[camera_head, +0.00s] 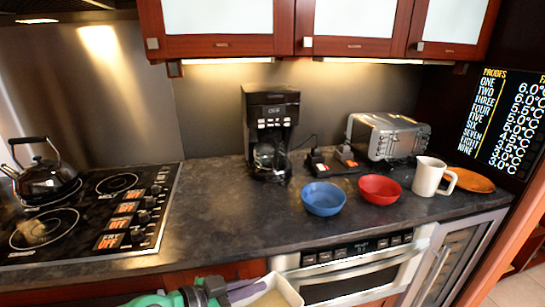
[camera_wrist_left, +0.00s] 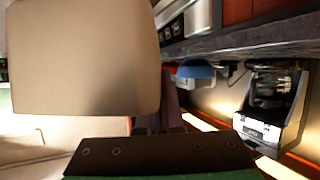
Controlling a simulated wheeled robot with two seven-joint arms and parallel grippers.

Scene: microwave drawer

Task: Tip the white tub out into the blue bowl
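The white tub (camera_head: 290,288) shows at the bottom edge of the head view, cut off by the frame, in front of the counter. My left gripper (camera_head: 245,290) is at its left side and appears shut on its wall. In the left wrist view the tub (camera_wrist_left: 85,60) fills the upper left, close to the gripper finger (camera_wrist_left: 172,105); what is inside it cannot be seen. The blue bowl (camera_head: 323,199) stands upright on the counter, farther back and to the right of the tub. The bowl also shows in the left wrist view (camera_wrist_left: 196,71). My right gripper is not in view.
A red bowl (camera_head: 380,190) stands right of the blue one, then a white mug (camera_head: 431,177) and an orange plate (camera_head: 472,180). A coffee maker (camera_head: 270,130) and a toaster (camera_head: 388,136) stand behind. The stove (camera_head: 90,215) with a kettle (camera_head: 46,178) is left.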

